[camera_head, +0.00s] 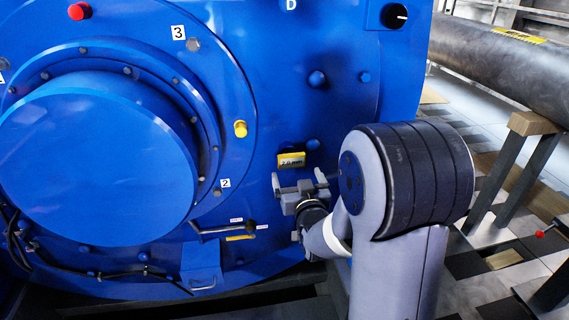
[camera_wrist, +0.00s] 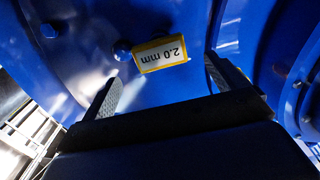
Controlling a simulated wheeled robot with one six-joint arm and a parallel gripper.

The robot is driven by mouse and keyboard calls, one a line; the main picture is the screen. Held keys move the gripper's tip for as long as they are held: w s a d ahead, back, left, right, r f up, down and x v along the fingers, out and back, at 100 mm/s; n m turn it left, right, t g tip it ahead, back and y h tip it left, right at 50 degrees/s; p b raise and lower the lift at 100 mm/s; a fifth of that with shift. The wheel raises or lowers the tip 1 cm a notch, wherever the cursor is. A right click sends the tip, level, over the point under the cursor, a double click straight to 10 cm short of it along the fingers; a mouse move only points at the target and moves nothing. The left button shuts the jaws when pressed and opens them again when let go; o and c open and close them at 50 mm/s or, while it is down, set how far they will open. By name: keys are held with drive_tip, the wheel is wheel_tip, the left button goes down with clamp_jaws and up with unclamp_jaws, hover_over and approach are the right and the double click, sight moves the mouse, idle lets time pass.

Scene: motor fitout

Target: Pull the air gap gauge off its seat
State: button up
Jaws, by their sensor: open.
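The air gap gauge (camera_head: 291,160) is a small block with a yellow border and a "2.0 mm" label, on the blue motor face. In the wrist view the gauge (camera_wrist: 160,54) shows upside down, a little beyond the fingertips and between their lines. My gripper (camera_head: 298,180) is open and empty just below the gauge in the head view, with its fingers spread wider than the gauge. In the wrist view my gripper (camera_wrist: 166,82) has one finger on each side, apart from the gauge. How the gauge sits in its seat cannot be made out.
Blue bolt heads (camera_head: 312,144) stick out close to the gauge. A black-knobbed lever (camera_head: 222,229) lies left of my gripper, and a yellow plug (camera_head: 240,129) is up and left. A grey shaft (camera_head: 500,65) rests on a stand at the right.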

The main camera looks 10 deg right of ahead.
sight(292, 163)
drive_tip(key=shift+w, duration=0.1)
drive_tip(key=w, duration=0.7)
drive_tip(key=shift+w+f+p, duration=0.1)
drive_tip(key=shift+w+p, duration=0.25)
drive_tip(key=shift+w, duration=0.6)
drive_tip(key=shift+b, duration=1.05)
idle(0.4)
drive_tip(key=c, duration=1.4)
drive_tip(key=shift+s+b, duration=1.05)
drive_tip(key=shift+s, duration=2)
